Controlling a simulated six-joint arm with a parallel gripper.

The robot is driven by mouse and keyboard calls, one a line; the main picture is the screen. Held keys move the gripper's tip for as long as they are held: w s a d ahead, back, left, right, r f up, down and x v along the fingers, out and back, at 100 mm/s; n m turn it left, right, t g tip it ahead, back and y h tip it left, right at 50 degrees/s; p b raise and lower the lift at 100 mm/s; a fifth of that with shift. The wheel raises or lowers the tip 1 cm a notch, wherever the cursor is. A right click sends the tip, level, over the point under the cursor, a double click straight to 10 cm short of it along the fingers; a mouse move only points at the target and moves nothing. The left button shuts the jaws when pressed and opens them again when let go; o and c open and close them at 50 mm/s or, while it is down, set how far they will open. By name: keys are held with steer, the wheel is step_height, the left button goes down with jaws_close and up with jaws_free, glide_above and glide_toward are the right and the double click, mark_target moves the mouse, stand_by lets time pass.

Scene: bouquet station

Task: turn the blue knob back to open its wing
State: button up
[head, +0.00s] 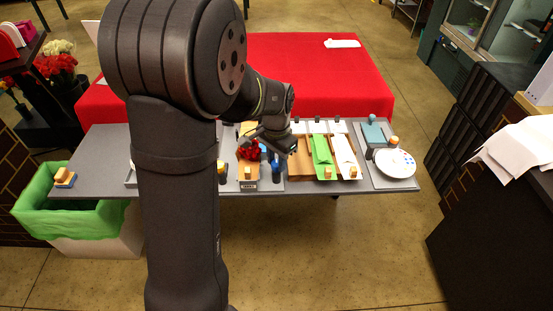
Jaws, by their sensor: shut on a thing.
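A small blue part (275,160), which I take to be the blue knob and its fitting, sits near the middle of the grey table, just right of some red flowers (249,150). My gripper (266,142) is over this spot, pointing down, with its dark fingers closed at the blue part. The fingers are small here and the exact contact is hard to make out. My arm hides the table to the left of it. How far the blue wing is folded cannot be told from this view.
Right of the gripper are a brown tray (300,163), a green strip (321,152) and a white strip (344,156). A round white plate (395,163) is at the right end. A green-lined bin (60,217) stands at the left. A red-covered table (320,75) is behind.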

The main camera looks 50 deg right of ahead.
mark_target(277, 163)
steer(key=o, duration=1)
steer(key=shift+c, duration=0.2)
step_height(277, 163, up, 18)
steer(key=shift+f, duration=0.25)
step_height(277, 163, down, 18)
steer(key=shift+r, duration=0.25)
stand_by(0.3)
